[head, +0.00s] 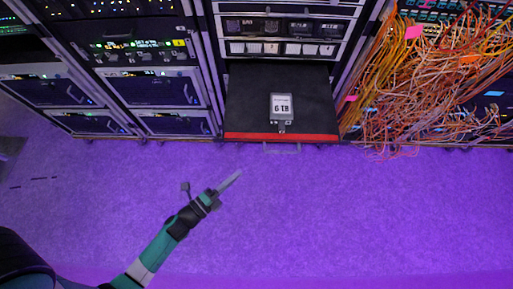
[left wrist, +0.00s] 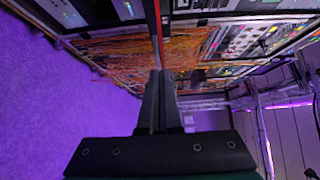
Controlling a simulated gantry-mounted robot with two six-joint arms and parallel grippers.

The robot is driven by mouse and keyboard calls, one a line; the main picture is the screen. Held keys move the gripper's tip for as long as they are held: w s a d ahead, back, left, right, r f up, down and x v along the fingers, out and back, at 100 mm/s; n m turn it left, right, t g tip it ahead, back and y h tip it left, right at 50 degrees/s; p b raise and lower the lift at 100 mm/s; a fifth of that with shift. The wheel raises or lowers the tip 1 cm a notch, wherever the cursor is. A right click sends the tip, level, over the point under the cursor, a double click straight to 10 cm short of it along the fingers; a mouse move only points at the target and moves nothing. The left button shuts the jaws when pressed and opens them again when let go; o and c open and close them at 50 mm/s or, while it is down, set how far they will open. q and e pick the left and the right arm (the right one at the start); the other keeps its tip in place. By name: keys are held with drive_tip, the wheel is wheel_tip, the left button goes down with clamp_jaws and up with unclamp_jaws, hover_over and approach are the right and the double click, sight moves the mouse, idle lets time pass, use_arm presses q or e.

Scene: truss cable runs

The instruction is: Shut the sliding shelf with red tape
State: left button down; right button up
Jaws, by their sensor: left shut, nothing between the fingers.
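The sliding shelf (head: 245,108) is a black tray pulled out from the middle rack, with red tape (head: 300,136) along its front edge and a small handle (head: 282,148) below it. A grey box (head: 282,107) labelled "6 TB" sits on the shelf. My left gripper (head: 238,173) is shut and empty, over the purple floor in front of the shelf, left of the handle and apart from it. In the left wrist view the closed fingers (left wrist: 160,75) point toward a thin dark edge with a red strip (left wrist: 159,20). My right gripper is not in view.
A dense tangle of orange and yellow cables (head: 425,80) hangs right of the shelf, reaching its side. Racks with lit equipment (head: 150,90) stand on the left. The purple floor (head: 350,210) in front is clear.

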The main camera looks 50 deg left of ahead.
use_arm(q)
drive_tip(key=b, duration=0.2)
approach(263, 141)
drive_tip(key=w+d, duration=0.3)
drive_tip(key=w, duration=0.1)
drive_tip(key=shift+w+a+r+p, duration=0.1)
drive_tip(key=shift+w+a+p, duration=0.2)
drive_tip(key=shift+a, duration=0.3)
drive_tip(key=shift+w+a+r+p, duration=0.1)
drive_tip(key=shift+w+a+p, duration=0.15)
drive_tip(key=shift+a, duration=0.3)
drive_tip(key=shift+w+a+f, duration=0.1)
drive_tip(key=shift+w+a, duration=0.2)
drive_tip(key=shift+w, duration=0.05)
drive_tip(key=shift+w+a, duration=0.1)
